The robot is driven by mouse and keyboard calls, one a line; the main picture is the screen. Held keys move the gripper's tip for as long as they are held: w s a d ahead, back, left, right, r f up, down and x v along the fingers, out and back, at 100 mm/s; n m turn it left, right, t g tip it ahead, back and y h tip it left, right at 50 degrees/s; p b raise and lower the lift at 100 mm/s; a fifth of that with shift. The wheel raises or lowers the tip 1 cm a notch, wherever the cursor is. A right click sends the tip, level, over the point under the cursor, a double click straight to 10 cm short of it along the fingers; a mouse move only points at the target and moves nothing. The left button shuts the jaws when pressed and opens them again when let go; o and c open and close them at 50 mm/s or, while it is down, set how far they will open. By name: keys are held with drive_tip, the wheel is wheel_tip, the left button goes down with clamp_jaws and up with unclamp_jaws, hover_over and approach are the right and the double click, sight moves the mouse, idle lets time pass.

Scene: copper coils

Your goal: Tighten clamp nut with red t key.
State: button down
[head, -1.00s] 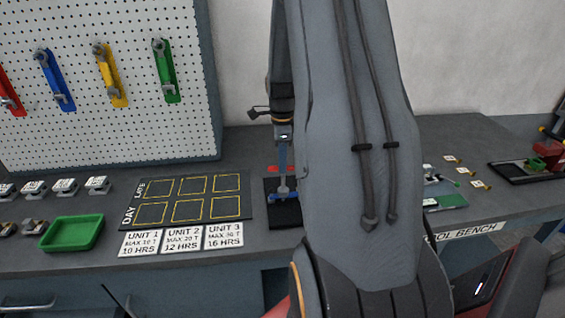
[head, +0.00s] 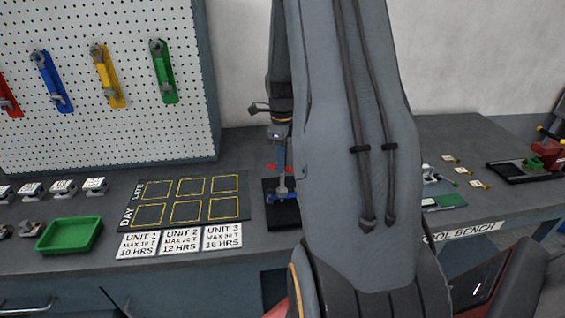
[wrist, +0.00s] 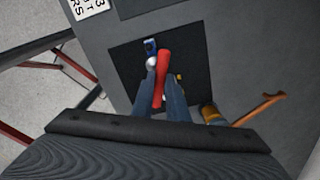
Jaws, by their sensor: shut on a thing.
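My gripper (head: 280,158) points down over the black mat on the bench. In the wrist view its fingers (wrist: 164,88) are closed around the red handle of the T key (wrist: 163,66). In the head view the red crossbar (head: 271,167) shows at the fingertips, and a grey shaft goes down from it. The shaft's lower end meets a blue clamp (head: 271,198) on the mat. The blue clamp also shows just beyond the handle in the wrist view (wrist: 150,45). The nut and its fit with the key cannot be made out.
The black mat (head: 283,216) lies beside a board of yellow squares (head: 157,194). A green tray (head: 70,235) is at the left. The pegboard (head: 130,130) holds several wrenches. My arm hides the bench middle. A red and green device (head: 535,165) is at the right.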

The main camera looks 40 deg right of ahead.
drive_tip(key=shift+s+d+m, duration=0.1)
drive_tip(key=shift+m, duration=1)
drive_tip(key=shift+m, duration=0.6)
drive_tip(key=shift+n, duration=0.6)
